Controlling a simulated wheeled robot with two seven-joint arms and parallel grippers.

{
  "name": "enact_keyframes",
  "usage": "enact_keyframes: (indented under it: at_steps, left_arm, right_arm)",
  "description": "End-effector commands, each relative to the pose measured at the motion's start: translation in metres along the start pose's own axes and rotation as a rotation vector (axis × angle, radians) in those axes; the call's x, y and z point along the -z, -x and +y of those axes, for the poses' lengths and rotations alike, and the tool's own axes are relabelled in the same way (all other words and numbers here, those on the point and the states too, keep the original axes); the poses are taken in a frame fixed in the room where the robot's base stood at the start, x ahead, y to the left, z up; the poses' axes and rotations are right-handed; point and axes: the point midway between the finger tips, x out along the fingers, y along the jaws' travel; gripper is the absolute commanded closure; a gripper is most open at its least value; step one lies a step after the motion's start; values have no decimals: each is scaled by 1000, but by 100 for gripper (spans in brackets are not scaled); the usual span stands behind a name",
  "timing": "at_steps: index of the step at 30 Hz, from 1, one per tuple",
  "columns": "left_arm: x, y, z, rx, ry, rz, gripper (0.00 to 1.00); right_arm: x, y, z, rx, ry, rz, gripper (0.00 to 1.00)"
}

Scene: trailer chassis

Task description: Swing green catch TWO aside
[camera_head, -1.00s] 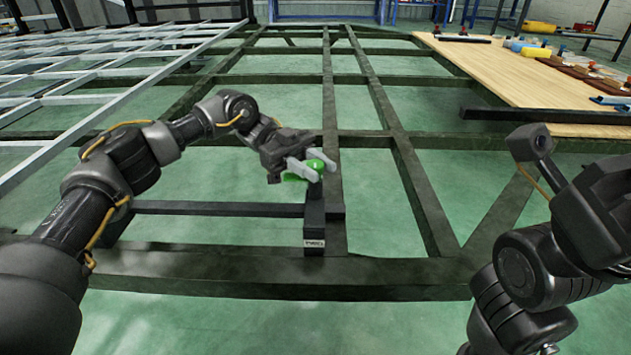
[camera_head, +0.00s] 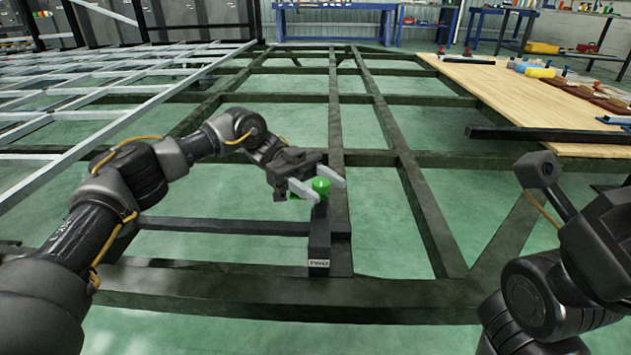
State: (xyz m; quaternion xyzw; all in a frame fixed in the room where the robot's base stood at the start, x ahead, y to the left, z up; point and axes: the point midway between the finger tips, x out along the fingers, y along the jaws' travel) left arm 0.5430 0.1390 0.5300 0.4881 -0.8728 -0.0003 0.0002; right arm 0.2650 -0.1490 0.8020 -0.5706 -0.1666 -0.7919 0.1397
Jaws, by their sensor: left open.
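The green catch (camera_head: 321,186) shows as a bright green knob at the top of a dark upright block (camera_head: 319,240). A white label reading TWO (camera_head: 319,263) is on the block's front. My left gripper (camera_head: 329,190) is open, with one pale finger on the near left side of the green knob and the other on its far right side. I cannot tell whether the fingers touch it. The rest of the catch is mostly hidden by the gripper. My right arm (camera_head: 545,285) is at the right; its gripper fingers are not in view.
Dark chassis beams (camera_head: 415,200) form a grid over the green floor. A thin dark bar (camera_head: 220,226) runs left from the block. A pale metal frame (camera_head: 70,120) lies at left. A wooden board (camera_head: 520,100) with tools is at right.

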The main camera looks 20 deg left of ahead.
Motion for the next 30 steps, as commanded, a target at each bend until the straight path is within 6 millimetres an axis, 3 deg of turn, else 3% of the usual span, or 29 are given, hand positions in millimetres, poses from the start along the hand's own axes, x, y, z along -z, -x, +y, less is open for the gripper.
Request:
enact_keyframes:
  at_steps: [8,21,30]
  left_arm:
    - [2,21,-1,2,0,-3,49]
    - [1,92,-1,4,2,1,49]
    - [0,108,0,0,1,-1,49]
  right_arm:
    - [-2,-5,0,1,0,-2,64]
    - [-8,-26,0,11,-2,-2,64]
    - [-10,-25,0,17,0,-10,64]
